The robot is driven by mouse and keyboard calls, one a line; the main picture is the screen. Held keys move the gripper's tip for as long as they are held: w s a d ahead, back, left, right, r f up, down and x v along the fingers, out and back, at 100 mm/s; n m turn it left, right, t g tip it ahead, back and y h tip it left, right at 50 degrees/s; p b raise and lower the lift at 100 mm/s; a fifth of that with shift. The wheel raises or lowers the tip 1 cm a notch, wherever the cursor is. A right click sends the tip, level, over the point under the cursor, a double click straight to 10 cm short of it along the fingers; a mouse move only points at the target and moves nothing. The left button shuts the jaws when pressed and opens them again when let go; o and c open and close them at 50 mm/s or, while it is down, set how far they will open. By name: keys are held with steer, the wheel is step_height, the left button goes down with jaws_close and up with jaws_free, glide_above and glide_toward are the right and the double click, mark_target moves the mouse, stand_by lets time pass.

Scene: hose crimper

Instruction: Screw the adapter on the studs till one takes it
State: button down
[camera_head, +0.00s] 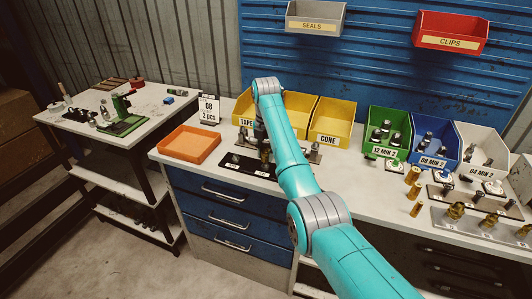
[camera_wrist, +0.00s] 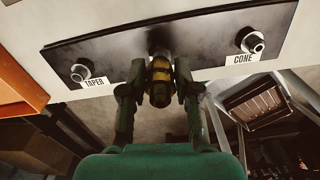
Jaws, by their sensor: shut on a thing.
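My gripper (camera_wrist: 158,92) is shut on a brass-and-dark adapter (camera_wrist: 160,82) in the wrist view. The adapter is at the middle of a dark plate's (camera_wrist: 115,42) near edge, between two studs. The stud labelled TAPER (camera_wrist: 79,73) is on the left and the stud labelled CONE (camera_wrist: 252,42) on the right; both are bare. Whether the adapter touches a stud behind it is hidden. In the head view the dark plate (camera_head: 247,168) lies on the bench, and my arm partly covers the gripper there.
An orange tray (camera_head: 188,144) sits left of the plate. Yellow bins (camera_head: 331,119) stand behind it. Green (camera_head: 388,128), blue (camera_head: 436,138) and white (camera_head: 482,148) bins with fittings stand to the right. Brass fittings (camera_head: 413,175) stand on the bench before them. A sign (camera_head: 209,108) stands behind the tray.

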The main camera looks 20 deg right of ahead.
steer(key=shift+f, duration=0.75)
stand_by(0.3)
steer(key=m, duration=0.4)
steer(key=shift+s, duration=0.1)
steer(key=m, duration=0.4)
steer(key=shift+s+f, duration=0.15)
steer(key=m, duration=0.7)
steer(key=shift+s, duration=0.15)
steer(key=m, duration=0.7)
steer(key=shift+s+a+f, duration=0.1)
steer(key=m, duration=0.4)
steer(key=shift+a, duration=0.1)
steer(key=m, duration=0.4)
steer(key=shift+a, duration=0.1)
